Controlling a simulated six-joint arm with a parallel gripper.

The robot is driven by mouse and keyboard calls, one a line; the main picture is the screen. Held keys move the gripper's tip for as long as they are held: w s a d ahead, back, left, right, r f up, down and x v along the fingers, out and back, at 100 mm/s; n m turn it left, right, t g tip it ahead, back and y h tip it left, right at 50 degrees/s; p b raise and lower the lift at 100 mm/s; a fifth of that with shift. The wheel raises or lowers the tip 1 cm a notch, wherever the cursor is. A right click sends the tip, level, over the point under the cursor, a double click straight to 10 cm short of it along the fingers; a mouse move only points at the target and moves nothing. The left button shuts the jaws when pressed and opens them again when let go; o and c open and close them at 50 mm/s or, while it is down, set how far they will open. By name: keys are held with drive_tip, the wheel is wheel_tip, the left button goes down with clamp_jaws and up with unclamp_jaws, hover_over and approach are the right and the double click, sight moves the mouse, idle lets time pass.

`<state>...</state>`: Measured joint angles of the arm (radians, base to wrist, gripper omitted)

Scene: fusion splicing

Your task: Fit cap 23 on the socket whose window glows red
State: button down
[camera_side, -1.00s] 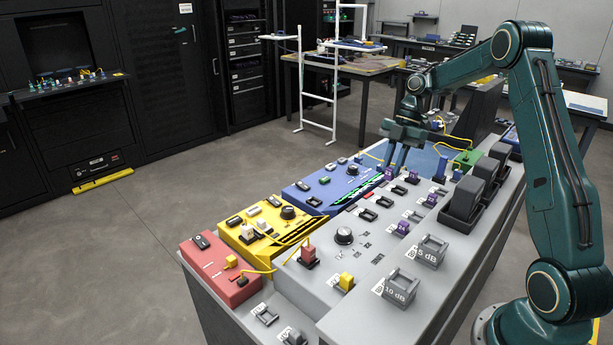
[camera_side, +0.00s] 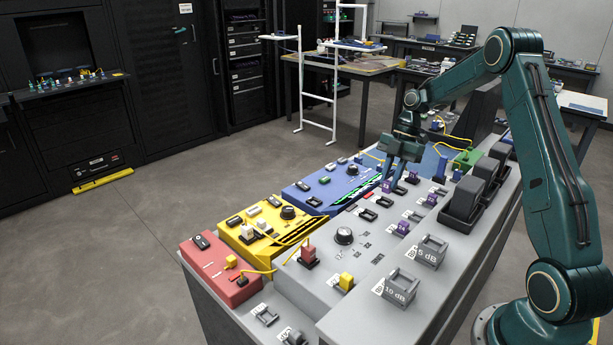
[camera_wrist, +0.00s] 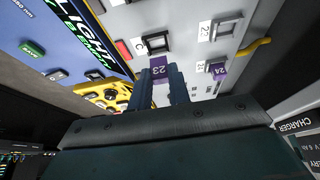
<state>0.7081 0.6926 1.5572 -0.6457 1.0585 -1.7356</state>
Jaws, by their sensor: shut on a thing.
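My gripper (camera_wrist: 158,88) is shut on purple cap 23 (camera_wrist: 158,69), whose number shows upside down in the wrist view. In the side view my gripper (camera_side: 392,183) is low over the grey panel, close behind a row of sockets. The socket with the red window (camera_wrist: 123,49) is marked C; its dark frame (camera_wrist: 156,42) is just beyond the cap in the wrist view. The cap appears apart from this frame, but its height above it cannot be told. My fingers hide part of the cap.
Purple cap 24 (camera_wrist: 218,70) and an empty socket labelled 23 (camera_wrist: 228,28) are to the right in the wrist view. A blue panel (camera_side: 330,183) and a yellow panel (camera_side: 270,222) are to the left. Dark blocks (camera_side: 466,198) stand on the raised rear step.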

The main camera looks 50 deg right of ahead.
drive_tip(key=shift+f, duration=1.15)
drive_tip(key=shift+f, duration=0.6)
idle(0.8)
drive_tip(key=c, duration=1.2)
unclamp_jaws()
drive_tip(key=shift+c, duration=0.2)
drive_tip(key=shift+r, duration=0.1)
drive_tip(key=v, duration=1.1)
drive_tip(key=shift+d+r, duration=0.2)
drive_tip(key=shift+r, duration=0.1)
